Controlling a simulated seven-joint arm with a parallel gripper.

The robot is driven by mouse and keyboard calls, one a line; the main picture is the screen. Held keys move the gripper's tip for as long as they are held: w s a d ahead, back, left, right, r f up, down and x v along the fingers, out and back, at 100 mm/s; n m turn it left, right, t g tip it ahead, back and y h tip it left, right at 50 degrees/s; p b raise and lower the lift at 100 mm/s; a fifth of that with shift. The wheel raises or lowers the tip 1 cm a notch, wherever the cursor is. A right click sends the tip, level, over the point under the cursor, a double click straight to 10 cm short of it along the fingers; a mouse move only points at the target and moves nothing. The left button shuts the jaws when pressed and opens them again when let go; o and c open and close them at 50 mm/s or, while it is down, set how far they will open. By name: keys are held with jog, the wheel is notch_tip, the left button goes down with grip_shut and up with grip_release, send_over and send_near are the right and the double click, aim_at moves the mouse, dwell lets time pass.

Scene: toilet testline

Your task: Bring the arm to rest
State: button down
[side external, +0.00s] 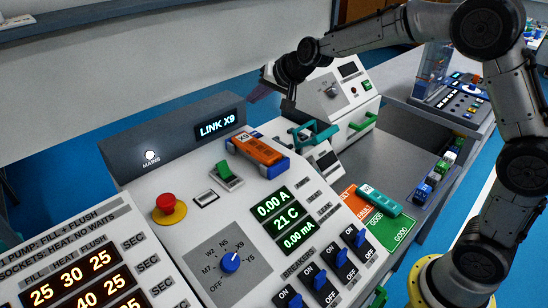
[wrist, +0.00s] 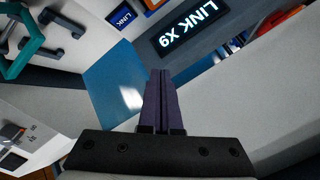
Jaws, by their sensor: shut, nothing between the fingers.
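My gripper (side external: 256,95) hangs in the air in the side external view, above and behind the grey console (side external: 150,143) with the lit LINK X9 display. My arm reaches in from the upper right and bends down at the wrist. In the wrist view, the purple fingers of my gripper (wrist: 160,76) are together, with nothing between them. The LINK X9 display (wrist: 188,27) shows beyond the fingertips, apart from them.
An orange X9 module (side external: 257,150) sits on the console near a teal handle (side external: 315,135). Several small coloured modules line the right edge. The room left of my gripper is clear.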

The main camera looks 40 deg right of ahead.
jog(key=s+r+t, duration=0.1)
jog(key=s+r, duration=0.5)
jog(key=r, duration=0.3)
jog(key=s+r+n, duration=0.3)
jog(key=s, duration=1.1)
jog(key=s+f+n+g, duration=0.2)
jog(key=s+f, duration=0.4)
jog(key=s, duration=0.4)
jog(key=s+d+f+n+g, duration=0.1)
jog(key=s+f+n+g, duration=0.1)
jog(key=s+f, duration=0.4)
jog(key=s+g, duration=0.1)
jog(key=s, duration=0.3)
jog(key=shift+s+f+n+h, duration=0.3)
jog(key=shift+n+h, duration=0.1)
